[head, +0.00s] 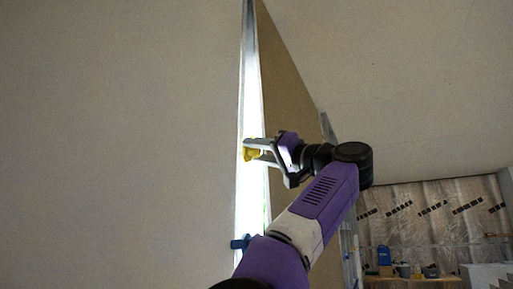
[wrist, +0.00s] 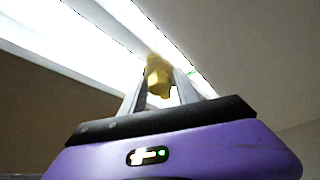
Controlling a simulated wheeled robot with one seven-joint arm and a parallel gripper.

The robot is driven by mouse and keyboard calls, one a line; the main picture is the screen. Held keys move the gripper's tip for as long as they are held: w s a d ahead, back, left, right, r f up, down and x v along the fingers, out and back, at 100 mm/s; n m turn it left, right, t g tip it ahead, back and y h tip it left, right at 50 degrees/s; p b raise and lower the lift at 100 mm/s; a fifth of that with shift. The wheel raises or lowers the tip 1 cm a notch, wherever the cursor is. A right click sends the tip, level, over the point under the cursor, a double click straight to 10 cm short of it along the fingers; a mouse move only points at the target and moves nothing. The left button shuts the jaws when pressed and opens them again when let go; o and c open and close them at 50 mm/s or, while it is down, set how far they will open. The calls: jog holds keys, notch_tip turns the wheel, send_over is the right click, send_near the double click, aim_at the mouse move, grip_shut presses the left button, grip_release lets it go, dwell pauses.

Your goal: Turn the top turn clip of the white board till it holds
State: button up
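The top turn clip (head: 250,154) is a small yellow piece high on the narrow bright white upright strip (head: 251,100), which I take to be the white board's visible part. My gripper (head: 256,146) is at the clip, reaching in from the right. In the wrist view the yellow clip (wrist: 158,78) sits between my two fingers (wrist: 159,92), which seem to touch it on both sides. The fingers hide part of the clip, so I cannot tell its exact angle. A blue clip (head: 240,243) sits lower on the same strip.
A large plain grey panel (head: 120,140) fills the left. A brown panel edge (head: 283,85) stands right of the strip, close to my arm. At the far right back, a low bench (head: 415,279) holds several small items before plastic sheeting (head: 430,215).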

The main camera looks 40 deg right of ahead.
jog(key=shift+c, duration=0.5)
grip_shut()
